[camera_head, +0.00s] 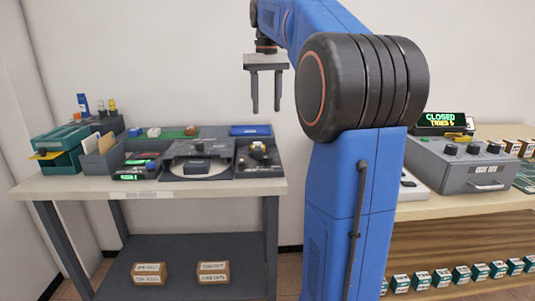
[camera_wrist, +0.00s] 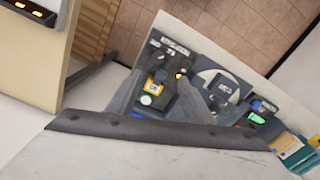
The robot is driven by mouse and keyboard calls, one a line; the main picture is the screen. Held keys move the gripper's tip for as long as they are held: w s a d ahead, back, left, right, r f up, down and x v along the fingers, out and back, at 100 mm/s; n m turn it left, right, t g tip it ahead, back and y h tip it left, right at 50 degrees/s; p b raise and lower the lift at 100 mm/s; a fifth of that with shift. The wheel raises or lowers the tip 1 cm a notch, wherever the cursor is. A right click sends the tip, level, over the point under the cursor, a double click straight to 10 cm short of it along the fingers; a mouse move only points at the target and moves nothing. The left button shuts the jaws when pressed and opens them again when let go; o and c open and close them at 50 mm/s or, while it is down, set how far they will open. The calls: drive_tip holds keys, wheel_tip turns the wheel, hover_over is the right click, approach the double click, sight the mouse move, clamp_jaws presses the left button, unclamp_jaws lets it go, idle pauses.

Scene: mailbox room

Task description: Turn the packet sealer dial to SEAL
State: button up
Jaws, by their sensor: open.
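My gripper (camera_head: 266,108) is open and empty, fingers pointing down, in the air above the right back of the grey table (camera_head: 60,187). I cannot read a packet sealer label or a SEAL mark. On the table, a dark unit with small knobs (camera_head: 258,157) stands at the right, below my gripper and apart from it. A dark unit with a pale round plate (camera_head: 199,167) is left of it, then a black unit with green displays and a blue knob (camera_head: 138,166). In the wrist view, the knobbed unit (camera_wrist: 158,65) shows beyond my fingers.
A teal machine (camera_head: 60,150) and a card holder (camera_head: 100,157) stand at the table's left end. Two labelled boxes (camera_head: 213,273) sit on the lower shelf. At right, a counter holds a grey box with black dials (camera_head: 470,165) and a CLOSED display (camera_head: 447,121).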

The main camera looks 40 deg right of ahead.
sight(268, 156)
drive_tip(key=f, duration=1.7)
drive_tip(key=shift+w+d+f, duration=0.1)
drive_tip(key=shift+d, duration=0.2)
drive_tip(key=c, duration=1.1)
drive_tip(key=shift+o, duration=0.2)
